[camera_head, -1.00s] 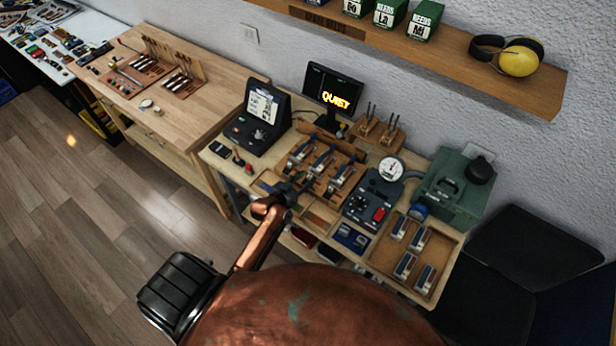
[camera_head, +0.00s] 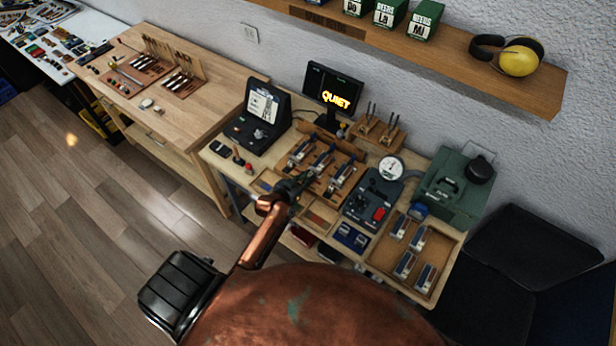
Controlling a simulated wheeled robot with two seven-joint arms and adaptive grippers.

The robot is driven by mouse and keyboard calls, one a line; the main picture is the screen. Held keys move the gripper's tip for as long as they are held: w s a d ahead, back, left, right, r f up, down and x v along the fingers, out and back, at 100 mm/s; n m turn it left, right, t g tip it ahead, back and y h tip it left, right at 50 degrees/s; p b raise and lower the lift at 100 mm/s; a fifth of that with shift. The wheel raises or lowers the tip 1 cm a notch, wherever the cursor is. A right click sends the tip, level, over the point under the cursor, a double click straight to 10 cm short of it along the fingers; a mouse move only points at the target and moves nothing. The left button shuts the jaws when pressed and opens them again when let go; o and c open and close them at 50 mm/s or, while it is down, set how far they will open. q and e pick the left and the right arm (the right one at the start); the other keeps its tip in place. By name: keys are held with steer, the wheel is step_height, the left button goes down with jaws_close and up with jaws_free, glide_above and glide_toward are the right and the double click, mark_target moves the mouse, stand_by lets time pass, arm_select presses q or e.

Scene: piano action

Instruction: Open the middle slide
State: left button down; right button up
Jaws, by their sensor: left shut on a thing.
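Three slide units with metal and blue parts stand side by side in a wooden tray (camera_head: 347,191) on the workbench. The middle slide (camera_head: 322,159) lies between the left slide (camera_head: 300,151) and the right slide (camera_head: 342,177). My left gripper (camera_head: 305,180) reaches in from the lower left to the near end of the middle slide and is shut on it. The dark fingers are small and hide the contact. I cannot tell how far the slide is open. My right gripper is not in view.
A dark box with a card (camera_head: 262,105) and a "QUIET" screen (camera_head: 333,92) stand behind. A gauge device (camera_head: 375,197) is right of the tray, then a green case (camera_head: 457,190) and a tray of several similar units (camera_head: 386,258). A shelf (camera_head: 440,58) overhangs the back.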

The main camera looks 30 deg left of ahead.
mark_target(302, 183)
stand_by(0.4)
arm_select(q)
steer(key=shift+s+a+p, duration=0.15)
steer(key=shift+s+p, duration=0.45)
steer(key=shift+s, duration=1.35)
steer(key=shift+w+f, duration=0.1)
steer(key=c, duration=1.9)
jaws_free()
steer(key=v, duration=1.2)
